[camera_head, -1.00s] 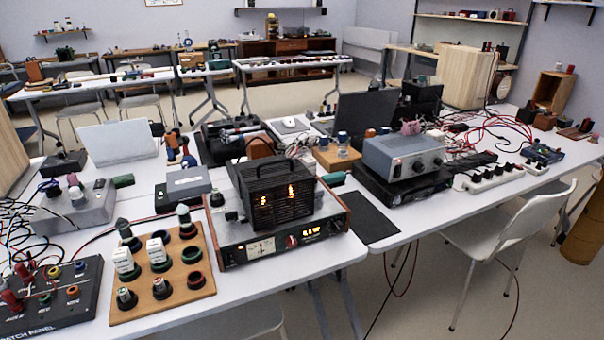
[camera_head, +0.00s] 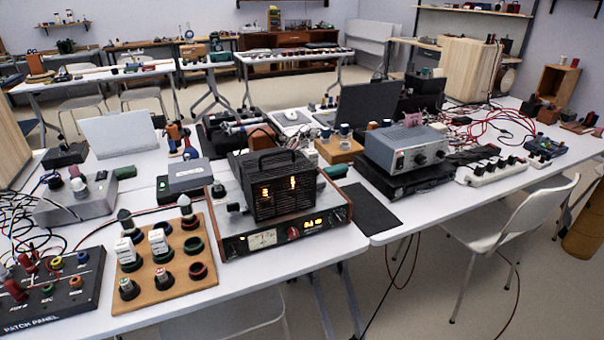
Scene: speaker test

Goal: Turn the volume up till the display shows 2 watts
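An amplifier (camera_head: 262,240) with a wooden case and a dark front panel stands near the front edge of the white table. A black vented cage (camera_head: 272,187) with a handle and orange glowing tubes sits on top of it. Its front has a lit needle meter (camera_head: 262,239), a red knob (camera_head: 293,233) and an amber display (camera_head: 313,222) right of the knob. The digits on the display are too small to read surely. Neither of my grippers is in view.
A wooden board (camera_head: 165,285) with dark sockets and tubes stands left of the amplifier, with a patch panel (camera_head: 48,293) beyond it. A black mat (camera_head: 368,208) and a grey instrument (camera_head: 406,148) lie to the right. A white chair (camera_head: 510,225) stands at the right.

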